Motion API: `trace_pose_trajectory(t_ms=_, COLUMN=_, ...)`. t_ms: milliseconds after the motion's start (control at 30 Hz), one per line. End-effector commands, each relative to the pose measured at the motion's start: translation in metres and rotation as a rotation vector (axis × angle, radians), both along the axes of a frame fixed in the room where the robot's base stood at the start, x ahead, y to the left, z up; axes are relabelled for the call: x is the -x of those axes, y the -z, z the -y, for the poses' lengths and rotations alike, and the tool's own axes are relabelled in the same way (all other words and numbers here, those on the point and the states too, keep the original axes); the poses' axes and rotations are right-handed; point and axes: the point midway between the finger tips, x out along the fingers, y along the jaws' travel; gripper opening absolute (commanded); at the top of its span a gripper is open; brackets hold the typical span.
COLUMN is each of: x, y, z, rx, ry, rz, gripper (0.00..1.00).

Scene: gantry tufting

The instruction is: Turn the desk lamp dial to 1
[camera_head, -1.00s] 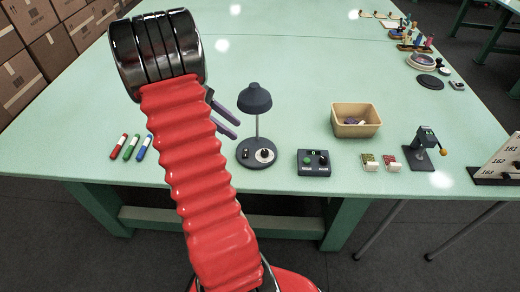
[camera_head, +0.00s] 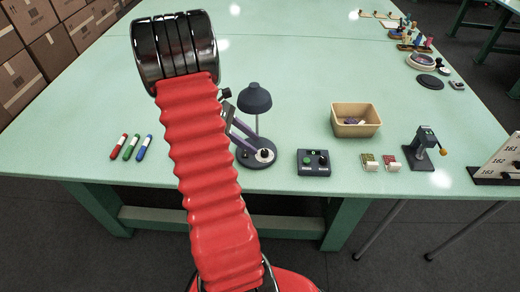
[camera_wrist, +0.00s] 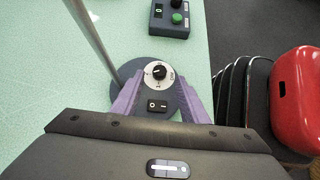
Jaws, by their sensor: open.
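The desk lamp (camera_head: 256,100) has a dark shade, a thin post and a round dark base. Its dial (camera_wrist: 160,73) is a black knob on a white marked plate; the marks are too small to read surely. A black rocker switch (camera_wrist: 157,106) sits beside it on the base. The dial also shows in the head view (camera_head: 265,155). My gripper (camera_wrist: 162,82) is open, its purple fingers on either side of the dial and switch in the wrist view. In the head view the fingers cover part of the lamp base. I cannot tell whether they touch the dial.
The lamp post (camera_wrist: 92,38) rises close beside the left finger. A control box (camera_head: 313,162) with a green button stands right of the lamp. A tan bin (camera_head: 356,120) is farther back. Several markers (camera_head: 131,147) lie at the left. The table between is clear.

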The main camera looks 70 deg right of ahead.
Motion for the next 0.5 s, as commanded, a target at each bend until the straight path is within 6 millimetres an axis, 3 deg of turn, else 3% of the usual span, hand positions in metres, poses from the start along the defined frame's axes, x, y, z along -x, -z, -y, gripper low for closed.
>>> trace_pose_trajectory(t_ms=233, x=0.025, y=0.025, z=0.004, rx=-0.001, ry=0.001, rz=-0.002, gripper=0.40)
trace_pose_trajectory(t_ms=500, x=0.035, y=0.035, z=0.006, rx=0.000, ry=0.000, rz=0.000, gripper=0.40)
